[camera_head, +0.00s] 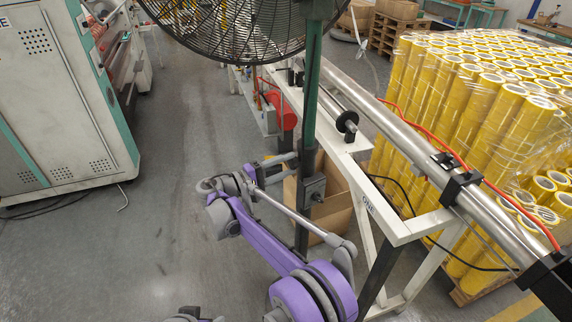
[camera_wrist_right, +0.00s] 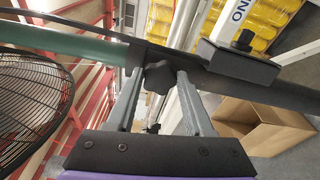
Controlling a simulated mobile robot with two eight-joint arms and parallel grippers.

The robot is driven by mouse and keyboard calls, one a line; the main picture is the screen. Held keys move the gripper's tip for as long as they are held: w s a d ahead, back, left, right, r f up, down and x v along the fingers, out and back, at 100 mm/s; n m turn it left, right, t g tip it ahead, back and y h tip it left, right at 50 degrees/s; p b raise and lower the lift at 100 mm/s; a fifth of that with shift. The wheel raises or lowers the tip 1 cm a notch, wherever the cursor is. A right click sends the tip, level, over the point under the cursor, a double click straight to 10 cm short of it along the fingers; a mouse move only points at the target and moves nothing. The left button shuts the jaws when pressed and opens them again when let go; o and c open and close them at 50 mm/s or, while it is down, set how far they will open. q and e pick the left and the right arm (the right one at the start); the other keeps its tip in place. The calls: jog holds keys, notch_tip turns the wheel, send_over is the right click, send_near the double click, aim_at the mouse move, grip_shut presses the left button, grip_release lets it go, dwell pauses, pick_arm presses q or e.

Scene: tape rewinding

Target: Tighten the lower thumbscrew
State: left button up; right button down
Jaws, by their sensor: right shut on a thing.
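A black lobed thumbscrew (camera_wrist_right: 158,77) sits on the fan's post, where the green upper tube (camera_head: 310,90) meets the dark lower tube. My right gripper (camera_head: 291,158) reaches the post from the left at this joint. In the right wrist view its two grey fingers (camera_wrist_right: 158,82) stand on either side of the thumbscrew, shut on it. In the head view the thumbscrew cannot be made out behind the gripper.
A grey block (camera_head: 313,188) with a small knob is on the post just below my gripper. The fan's wire cage (camera_head: 240,25) is above. A white machine frame (camera_head: 405,228) and an open cardboard box (camera_head: 333,200) stand close behind the post.

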dwell(0.4)
jog(key=shift+c, duration=1.4)
grip_release()
jog(key=b+v, duration=0.1)
jog(key=v, duration=0.9)
jog(key=shift+s+a, duration=0.2)
jog(key=shift+a, duration=0.15)
